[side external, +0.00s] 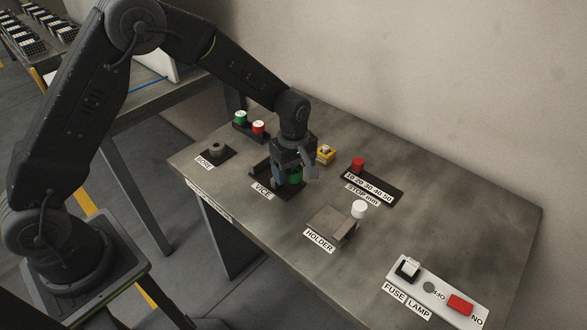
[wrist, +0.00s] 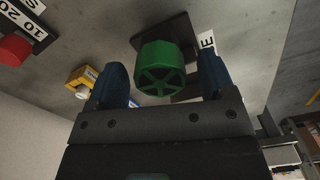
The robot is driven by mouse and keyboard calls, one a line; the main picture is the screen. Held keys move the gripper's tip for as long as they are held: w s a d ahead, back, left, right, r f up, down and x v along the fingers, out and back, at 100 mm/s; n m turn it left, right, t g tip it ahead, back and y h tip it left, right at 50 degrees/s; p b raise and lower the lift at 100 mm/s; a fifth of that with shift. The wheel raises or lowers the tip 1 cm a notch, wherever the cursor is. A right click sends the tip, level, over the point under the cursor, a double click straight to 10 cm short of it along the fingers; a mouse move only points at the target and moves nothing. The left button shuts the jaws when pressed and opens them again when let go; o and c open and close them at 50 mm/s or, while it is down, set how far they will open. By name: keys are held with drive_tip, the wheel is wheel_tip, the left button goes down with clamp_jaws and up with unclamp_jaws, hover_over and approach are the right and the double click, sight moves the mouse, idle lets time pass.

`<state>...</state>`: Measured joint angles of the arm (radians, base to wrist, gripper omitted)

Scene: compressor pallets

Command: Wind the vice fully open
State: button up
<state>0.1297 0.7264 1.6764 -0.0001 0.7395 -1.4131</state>
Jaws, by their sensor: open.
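The vice (side external: 262,171) sits on the table behind its "VICE" label, a dark base partly hidden by my gripper. My gripper (wrist: 163,80) is open, one finger on each side of the wheel, with a gap showing on both sides. In the side view my gripper (side external: 287,177) points down over the vice. The vice jaws are hidden, so their opening cannot be told.
A yellow box (side external: 326,154) stands close right of my gripper. Green (side external: 240,117) and red (side external: 258,127) buttons are behind left. A bore block (side external: 216,150), a red-knobbed stop scale (side external: 376,187), a holder (side external: 332,224) with white knob and a fuse-lamp panel (side external: 437,290) are around.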

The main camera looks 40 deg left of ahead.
sight(294, 168)
wheel_tip(294, 168, up, 14)
drive_tip(key=shift+f, duration=0.2)
idle(0.4)
drive_tip(key=s+a+r+m+t, duration=0.35)
drive_tip(key=s+r+m, duration=0.25)
drive_tip(key=s+r, duration=0.45)
drive_tip(key=s+a+m+t, duration=0.2)
drive_tip(key=s+m, duration=0.6)
drive_tip(key=s, duration=0.7)
drive_tip(key=shift+a+m, duration=0.25)
drive_tip(key=shift+m, duration=0.05)
